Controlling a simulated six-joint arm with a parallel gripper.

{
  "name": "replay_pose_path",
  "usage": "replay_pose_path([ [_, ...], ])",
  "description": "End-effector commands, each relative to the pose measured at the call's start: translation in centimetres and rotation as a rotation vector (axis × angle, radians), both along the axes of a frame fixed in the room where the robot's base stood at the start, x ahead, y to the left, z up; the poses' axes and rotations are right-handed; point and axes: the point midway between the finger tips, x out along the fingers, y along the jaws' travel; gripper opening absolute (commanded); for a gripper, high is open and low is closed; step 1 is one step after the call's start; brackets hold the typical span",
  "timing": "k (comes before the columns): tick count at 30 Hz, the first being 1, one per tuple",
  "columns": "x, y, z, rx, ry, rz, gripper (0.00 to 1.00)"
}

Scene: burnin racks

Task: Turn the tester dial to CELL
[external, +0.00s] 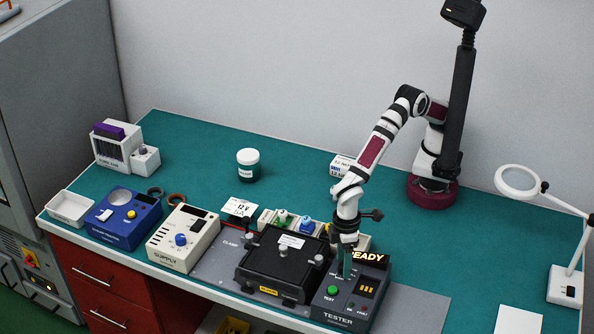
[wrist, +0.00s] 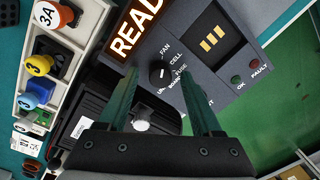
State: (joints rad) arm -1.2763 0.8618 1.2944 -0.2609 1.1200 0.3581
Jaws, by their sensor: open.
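The tester (external: 340,308) is a dark grey box at the front right of the bench, with a lit READY display (external: 370,257). In the wrist view its black dial (wrist: 160,74) has a small white mark; labels around it include FAN, CELL and FUSE. Which label the mark points to is too small to tell. My gripper (wrist: 160,80) is open, its two green fingers on either side of the dial in the picture. Contact with the dial cannot be told. In the external view my gripper (external: 346,264) is over the tester and hides the dial.
Left of the tester is a black clamp fixture (external: 262,266). A bin with coloured plugs (wrist: 42,62) stands behind it. A supply (external: 182,238) and a blue meter (external: 124,217) stand further left. A magnifier lamp (external: 565,280) is at right.

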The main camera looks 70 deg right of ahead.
Motion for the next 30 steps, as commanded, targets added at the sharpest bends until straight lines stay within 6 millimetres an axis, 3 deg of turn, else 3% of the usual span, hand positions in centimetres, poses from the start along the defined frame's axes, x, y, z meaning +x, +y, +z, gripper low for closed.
replay_pose_path([
  [9, -0.02, -0.01, -0.28, -0.001, 0.001, 0.000, 0.65],
  [20, -0.01, -0.03, -0.25, -0.001, 0.000, 0.000, 0.00],
  [30, 0.01, -0.03, -0.23, -0.002, 0.000, -0.027, 0.00],
])
